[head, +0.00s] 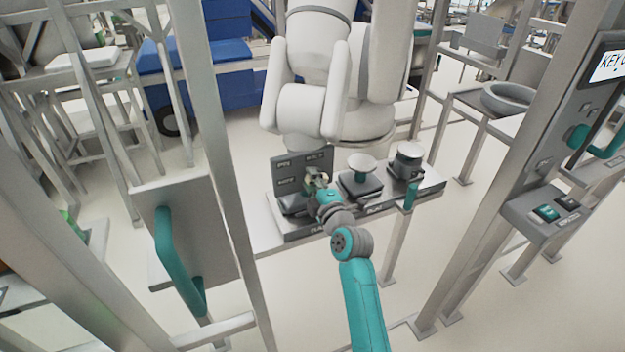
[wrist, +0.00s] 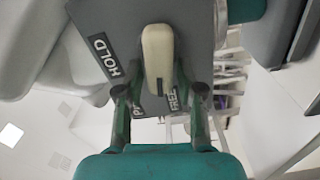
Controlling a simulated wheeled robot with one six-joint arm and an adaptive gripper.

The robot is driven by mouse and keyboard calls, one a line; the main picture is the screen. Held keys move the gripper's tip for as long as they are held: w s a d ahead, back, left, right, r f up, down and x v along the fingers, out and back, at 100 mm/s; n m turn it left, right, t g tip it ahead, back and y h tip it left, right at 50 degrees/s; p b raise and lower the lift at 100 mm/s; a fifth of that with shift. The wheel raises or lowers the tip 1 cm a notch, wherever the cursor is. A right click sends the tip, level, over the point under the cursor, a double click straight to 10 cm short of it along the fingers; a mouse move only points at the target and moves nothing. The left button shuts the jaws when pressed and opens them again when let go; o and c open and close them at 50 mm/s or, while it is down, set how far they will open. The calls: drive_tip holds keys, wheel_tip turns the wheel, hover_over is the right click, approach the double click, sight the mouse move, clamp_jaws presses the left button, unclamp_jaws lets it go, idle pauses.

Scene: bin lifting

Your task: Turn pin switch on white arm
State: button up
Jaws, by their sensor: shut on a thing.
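The pin switch is a cream lever (wrist: 157,50) on a dark grey plate (wrist: 112,22) marked HOLD and FREE in the wrist view. In the wrist view the lever stands nearly upright in the picture. My gripper (wrist: 160,88) has a finger on each side of the lever's lower part and is shut on it. In the head view my gripper (head: 320,184) is at the labelled dark panel (head: 290,165), and it mostly hides the lever. The large white arm (head: 310,100) stands just behind the panel.
A metal stand (head: 290,232) carries the panel, a white-topped knob (head: 361,162) and a grey cylinder (head: 407,160) to the right. Grey posts rise left and right of my arm. A plate with a teal handle (head: 170,250) is at the left, a control box (head: 548,212) at the right.

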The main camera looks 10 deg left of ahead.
drive_tip(key=shift+f+n, duration=0.3)
drive_tip(key=shift+n, duration=0.7)
drive_tip(key=o, duration=0.9)
drive_tip(key=v, duration=1.2)
